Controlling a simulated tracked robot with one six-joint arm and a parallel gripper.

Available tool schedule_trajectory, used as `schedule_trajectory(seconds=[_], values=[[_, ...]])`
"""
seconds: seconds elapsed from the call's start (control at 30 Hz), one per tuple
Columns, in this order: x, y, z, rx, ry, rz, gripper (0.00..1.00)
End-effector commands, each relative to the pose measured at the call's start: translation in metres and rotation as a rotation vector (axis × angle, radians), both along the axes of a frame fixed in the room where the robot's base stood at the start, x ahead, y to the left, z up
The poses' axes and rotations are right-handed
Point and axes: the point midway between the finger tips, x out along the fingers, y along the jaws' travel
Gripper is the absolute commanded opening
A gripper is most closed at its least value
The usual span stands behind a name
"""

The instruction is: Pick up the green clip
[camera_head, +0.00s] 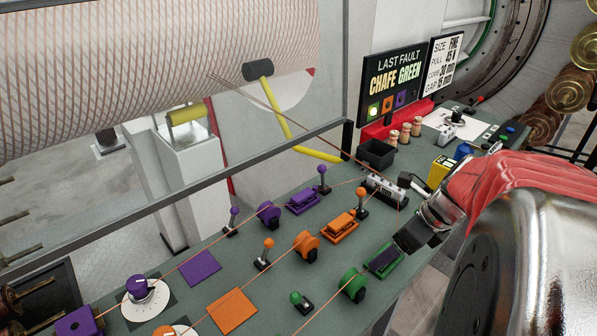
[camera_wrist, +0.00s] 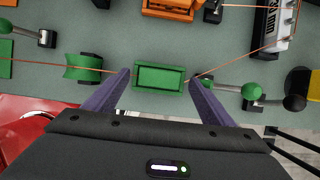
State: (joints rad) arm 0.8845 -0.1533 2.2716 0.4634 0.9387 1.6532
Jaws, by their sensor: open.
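The green clip (camera_head: 384,259) lies on the grey-green bench near its front edge, to the right of a green roller. In the wrist view the green clip (camera_wrist: 160,79) is a small rectangular block. My gripper (camera_wrist: 159,77) is open, with one purple finger at each short end of the clip. The fingertips appear close to the ends; I cannot tell whether they touch or how high they are. In the head view my gripper (camera_head: 410,243) hangs at the clip's right end and hides part of it.
The green roller (camera_wrist: 83,68) stands left of the clip, with an orange strand running towards it. An orange clip (camera_head: 341,228) and purple clip (camera_head: 303,202) lie farther back.

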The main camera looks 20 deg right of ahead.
Motion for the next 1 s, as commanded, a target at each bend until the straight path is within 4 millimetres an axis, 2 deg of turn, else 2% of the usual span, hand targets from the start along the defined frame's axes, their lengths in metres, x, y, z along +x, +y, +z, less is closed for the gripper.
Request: schedule_trajectory(seconds=[0.17, 0.67, 1.0], values=[[0.0049, 0.0023, -0.0127, 0.0, 0.001, 0.001, 0.77], [0.0051, 0.0024, -0.0125, 0.0, 0.0, 0.001, 0.77], [0.0052, 0.0024, -0.0125, 0.0, 0.0, 0.001, 0.54]])
